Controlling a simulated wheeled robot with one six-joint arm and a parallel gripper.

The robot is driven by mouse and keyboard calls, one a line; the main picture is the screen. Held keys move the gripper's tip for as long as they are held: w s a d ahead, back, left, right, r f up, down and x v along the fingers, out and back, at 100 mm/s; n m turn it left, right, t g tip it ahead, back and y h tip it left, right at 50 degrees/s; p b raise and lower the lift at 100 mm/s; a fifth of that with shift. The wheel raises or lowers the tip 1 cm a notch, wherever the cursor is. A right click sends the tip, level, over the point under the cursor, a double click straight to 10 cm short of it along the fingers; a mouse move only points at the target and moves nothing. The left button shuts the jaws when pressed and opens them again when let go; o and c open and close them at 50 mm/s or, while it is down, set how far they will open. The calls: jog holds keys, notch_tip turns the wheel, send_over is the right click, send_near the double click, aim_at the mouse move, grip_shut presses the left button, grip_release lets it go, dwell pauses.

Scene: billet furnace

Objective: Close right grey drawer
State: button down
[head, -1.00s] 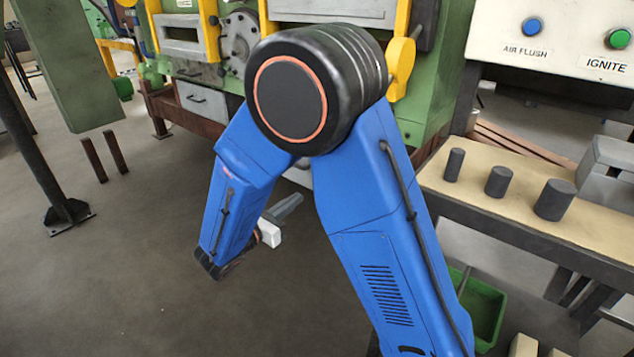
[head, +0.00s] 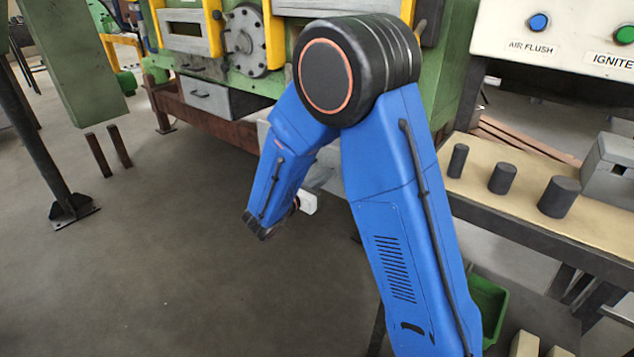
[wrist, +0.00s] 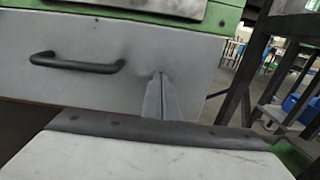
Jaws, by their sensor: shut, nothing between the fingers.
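The right grey drawer's flat front shows in the wrist view (wrist: 120,88), with a dark bar handle (wrist: 78,63) on its left part. My gripper (wrist: 160,78) is shut and empty, pointing at the front to the right of the handle. Its fingertips look at or very close to the panel; I cannot tell whether they touch. In the head view the right drawer is mostly hidden behind my blue arm, with a grey part (head: 263,132) showing left of it. How far it stands out is unclear.
A left grey drawer (head: 206,98) sits under the green furnace machine. A bench with dark cylinders (head: 502,178) and a green bin (head: 488,305) are at the right. Table legs (wrist: 247,75) stand right of the drawer.

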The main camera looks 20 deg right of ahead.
jog(key=shift+w+d, duration=0.25)
jog(key=shift+d, duration=0.05)
jog(key=shift+d, duration=0.1)
jog(key=x, duration=1.6)
jog(key=shift+f, duration=0.1)
jog(key=shift+w+d, duration=0.4)
jog(key=shift+d, duration=0.05)
jog(key=shift+w+d+r, duration=0.1)
jog(key=shift+r, duration=0.15)
